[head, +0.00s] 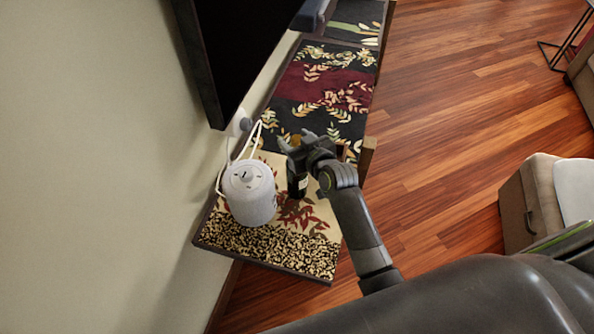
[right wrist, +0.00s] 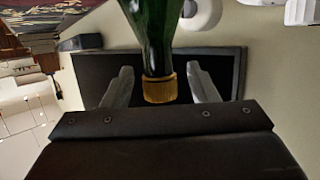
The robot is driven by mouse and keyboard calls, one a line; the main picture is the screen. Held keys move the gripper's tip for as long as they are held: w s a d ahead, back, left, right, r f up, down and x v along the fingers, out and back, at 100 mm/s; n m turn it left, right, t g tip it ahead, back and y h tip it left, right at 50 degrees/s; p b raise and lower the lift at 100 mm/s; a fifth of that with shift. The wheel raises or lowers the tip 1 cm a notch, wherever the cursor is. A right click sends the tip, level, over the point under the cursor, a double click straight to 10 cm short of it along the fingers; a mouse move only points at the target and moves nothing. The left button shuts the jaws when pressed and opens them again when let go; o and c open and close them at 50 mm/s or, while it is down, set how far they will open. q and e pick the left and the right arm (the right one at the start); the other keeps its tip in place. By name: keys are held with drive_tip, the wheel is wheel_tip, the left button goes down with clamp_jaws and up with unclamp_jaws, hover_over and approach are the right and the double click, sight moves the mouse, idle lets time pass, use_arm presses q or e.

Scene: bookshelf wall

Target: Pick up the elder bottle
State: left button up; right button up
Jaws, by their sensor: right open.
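The elder bottle (head: 299,185) is dark and stands upright on the patterned shelf top, partly hidden by my right gripper. In the right wrist view the bottle (right wrist: 153,35) shows green glass and a gold cap, which lies between the two fingers. My right gripper (head: 292,142) is at the bottle's top in the head view. Its fingers (right wrist: 160,88) are open, one on each side of the cap, with a visible gap on both sides. My left gripper is not in view.
A white round appliance (head: 250,194) with a white cord stands just left of the bottle. A dark screen (head: 235,50) hangs on the wall above the shelf top (head: 265,231). Wooden floor (head: 445,90) lies open to the right, with a beige seat (head: 530,200) beyond.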

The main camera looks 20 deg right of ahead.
drive_tip(key=shift+w+a+f, duration=0.15)
drive_tip(key=shift+w+f, duration=0.05)
drive_tip(key=shift+w, duration=0.5)
clamp_jaws()
idle(0.9)
drive_tip(key=shift+r, duration=0.15)
